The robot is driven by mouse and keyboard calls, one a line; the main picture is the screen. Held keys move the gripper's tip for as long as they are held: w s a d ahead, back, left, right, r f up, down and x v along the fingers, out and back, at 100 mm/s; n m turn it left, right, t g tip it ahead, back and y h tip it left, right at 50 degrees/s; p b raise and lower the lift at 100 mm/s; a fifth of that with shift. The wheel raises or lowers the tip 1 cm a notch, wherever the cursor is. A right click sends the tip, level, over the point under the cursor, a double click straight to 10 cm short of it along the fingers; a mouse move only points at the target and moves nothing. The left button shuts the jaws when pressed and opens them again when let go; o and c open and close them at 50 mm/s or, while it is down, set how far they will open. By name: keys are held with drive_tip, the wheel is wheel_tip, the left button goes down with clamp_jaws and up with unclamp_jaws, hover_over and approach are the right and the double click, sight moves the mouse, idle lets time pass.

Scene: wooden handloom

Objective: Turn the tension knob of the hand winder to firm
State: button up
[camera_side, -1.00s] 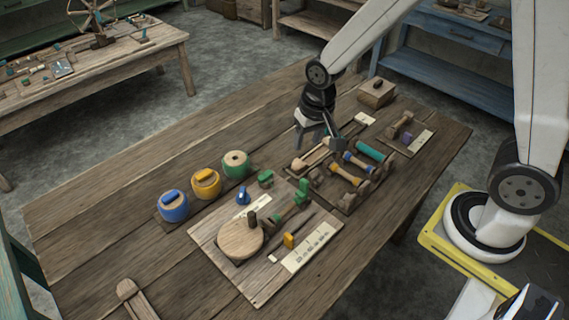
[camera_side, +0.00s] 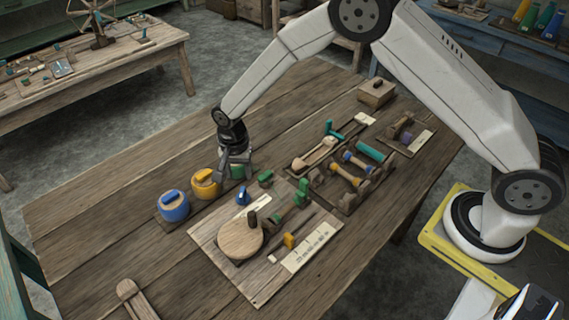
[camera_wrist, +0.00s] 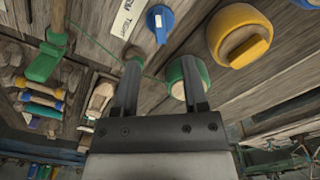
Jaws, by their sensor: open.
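The green-topped jar (camera_wrist: 174,74), partly hidden by a finger, stands beside the yellow-lidded jar (camera_side: 206,184) and blue-lidded jar (camera_side: 173,206). A bobbin rack (camera_side: 345,193) stands to the right. The bench's far left is clear.

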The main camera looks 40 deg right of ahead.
sight(242, 192)
drive_tip(key=shift+f, duration=0.15)
drive_tip(key=shift+f, duration=3.75)
clamp_jaws()
